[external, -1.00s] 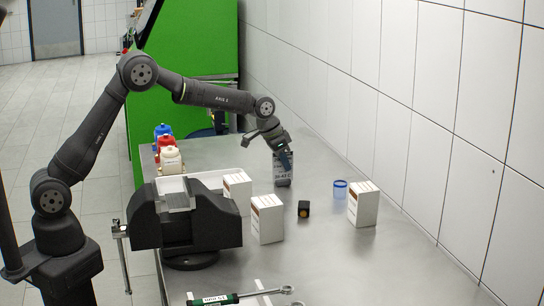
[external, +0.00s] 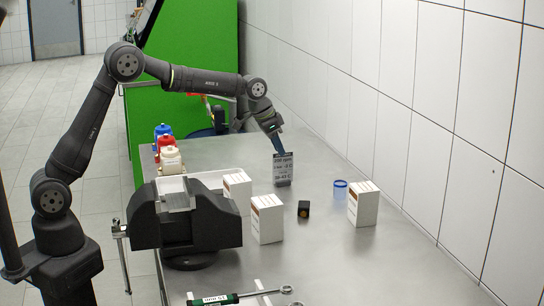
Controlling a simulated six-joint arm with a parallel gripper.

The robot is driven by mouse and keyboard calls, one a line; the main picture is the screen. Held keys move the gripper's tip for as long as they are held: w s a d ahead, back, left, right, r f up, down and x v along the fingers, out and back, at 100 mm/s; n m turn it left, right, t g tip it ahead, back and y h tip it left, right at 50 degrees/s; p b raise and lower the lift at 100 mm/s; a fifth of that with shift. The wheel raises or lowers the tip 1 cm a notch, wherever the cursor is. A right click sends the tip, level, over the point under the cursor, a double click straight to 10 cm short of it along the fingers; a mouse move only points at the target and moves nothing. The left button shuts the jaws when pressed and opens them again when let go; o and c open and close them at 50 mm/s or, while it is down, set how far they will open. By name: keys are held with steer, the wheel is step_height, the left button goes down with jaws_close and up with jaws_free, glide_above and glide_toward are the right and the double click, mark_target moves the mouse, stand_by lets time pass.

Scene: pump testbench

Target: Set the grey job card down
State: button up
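The grey job card (external: 283,171) stands upright on the metal bench, near the wall side and beyond the white boxes. Dark printed text on its face shows, including a line with "rpm". My gripper (external: 279,147) is just above the card's top edge, pointing down, with its fingertips close to that edge. I cannot tell whether the fingertips touch the card, and the gap between the fingers is not clear from this angle.
A wrench (external: 240,297) lies in front.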

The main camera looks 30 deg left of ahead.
steer(key=v, duration=0.5)
steer(key=shift+r, duration=0.25)
glide_above(285, 180)
step_height(285, 180, down, 12)
steer(key=shift+w+r, duration=0.15)
steer(key=shift+r, duration=0.05)
step_height(285, 180, up, 3)
steer(key=shift+a+f, duration=0.1)
steer(key=shift+f, duration=0.05)
steer(key=shift+r, duration=0.8)
